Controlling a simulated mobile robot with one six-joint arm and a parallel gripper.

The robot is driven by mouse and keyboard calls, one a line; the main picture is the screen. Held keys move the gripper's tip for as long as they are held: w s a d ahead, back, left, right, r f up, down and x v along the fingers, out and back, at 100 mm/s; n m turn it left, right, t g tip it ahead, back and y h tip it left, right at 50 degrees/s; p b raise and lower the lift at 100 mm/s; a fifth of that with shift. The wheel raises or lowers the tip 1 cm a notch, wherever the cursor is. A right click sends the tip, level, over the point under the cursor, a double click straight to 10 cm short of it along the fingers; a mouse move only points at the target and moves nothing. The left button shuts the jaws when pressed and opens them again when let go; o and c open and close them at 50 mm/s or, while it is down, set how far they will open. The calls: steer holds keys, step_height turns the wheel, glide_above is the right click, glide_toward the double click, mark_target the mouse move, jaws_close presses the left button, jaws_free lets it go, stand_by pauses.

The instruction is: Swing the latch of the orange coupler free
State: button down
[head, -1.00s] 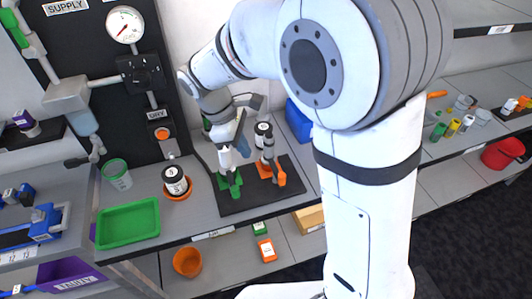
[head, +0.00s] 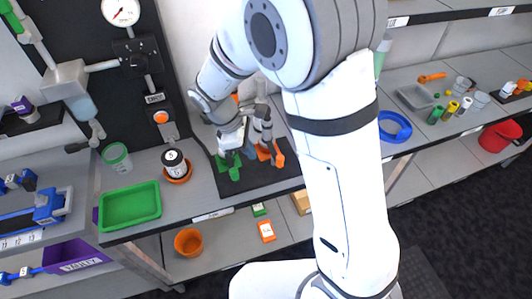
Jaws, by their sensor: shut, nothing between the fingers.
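The orange coupler (head: 264,152) stands on the right part of a black base plate (head: 238,196), with a grey upright body above it. Its orange latch (head: 279,160) hangs at the right side. A green coupler (head: 233,171) with a white body stands to its left on the same plate. My gripper (head: 249,152) reaches down from the upper left, between the two couplers and close to the orange one. It appears shut and empty. The wrist partly hides the coupler bodies, and I cannot tell whether the fingers touch the latch.
A labelled jar (head: 174,159) sits in an orange dish left of the plate, near a green tray (head: 130,207) and a green-rimmed cup (head: 117,158). A dark panel with a gauge (head: 121,11) rises behind.

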mark_target(275, 152)
steer(key=shift+x, duration=1)
steer(key=shift+s+d+p, duration=0.2)
steer(key=shift+d+p, duration=0.4)
steer(key=shift+d, duration=1.4)
steer(key=shift+a, duration=0.1)
steer(key=shift+s, duration=0.1)
